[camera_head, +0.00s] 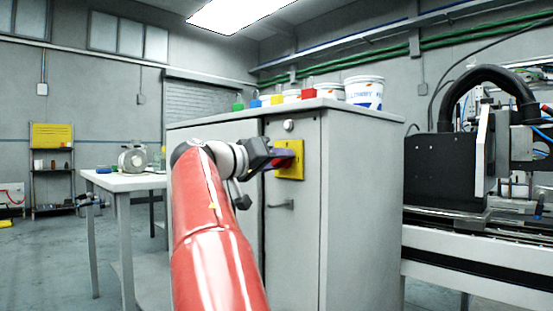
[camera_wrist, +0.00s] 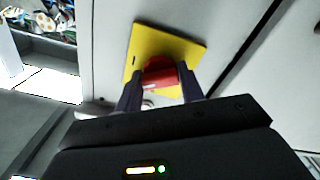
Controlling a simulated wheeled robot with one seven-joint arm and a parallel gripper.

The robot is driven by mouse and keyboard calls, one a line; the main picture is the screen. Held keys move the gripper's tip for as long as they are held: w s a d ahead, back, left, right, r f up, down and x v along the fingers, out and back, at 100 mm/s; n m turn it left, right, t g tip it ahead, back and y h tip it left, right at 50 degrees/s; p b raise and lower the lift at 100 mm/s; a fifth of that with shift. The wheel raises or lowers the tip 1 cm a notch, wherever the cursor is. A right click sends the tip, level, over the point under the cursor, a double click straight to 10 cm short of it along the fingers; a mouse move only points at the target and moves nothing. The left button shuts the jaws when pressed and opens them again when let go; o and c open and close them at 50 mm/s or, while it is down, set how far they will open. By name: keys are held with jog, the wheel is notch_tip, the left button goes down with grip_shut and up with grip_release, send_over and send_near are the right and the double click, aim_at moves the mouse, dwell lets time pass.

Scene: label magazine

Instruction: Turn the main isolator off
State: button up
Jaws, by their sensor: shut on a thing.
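The main isolator is a red rotary handle (camera_wrist: 160,74) on a yellow plate (camera_head: 291,172) on the front of the grey cabinet. In the wrist view the yellow plate (camera_wrist: 184,50) shows tilted, with the red handle between my two dark fingers. My gripper (camera_head: 279,160) is at the plate in the head view, shut on the red handle. The fingers cover part of the handle, and its exact angle is hard to tell. My gripper also shows in the wrist view (camera_wrist: 161,90).
The grey cabinet (camera_head: 355,190) has a handle (camera_head: 281,205) below the plate and a round lock (camera_head: 288,125) above it. White tubs (camera_head: 364,92) and coloured blocks stand on top. A white table (camera_head: 125,181) stands left, a black machine (camera_head: 440,170) right. Open floor lies at left.

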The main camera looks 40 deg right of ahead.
jog(key=n+p, duration=0.4)
jog(key=n, duration=0.7)
jog(key=shift+n, duration=0.5)
jog(key=o, duration=1)
jog(key=shift+a, duration=0.1)
jog(key=a, duration=0.7)
jog(key=shift+s+a, duration=0.25)
jog(key=shift+a, duration=0.1)
jog(key=shift+f, duration=0.1)
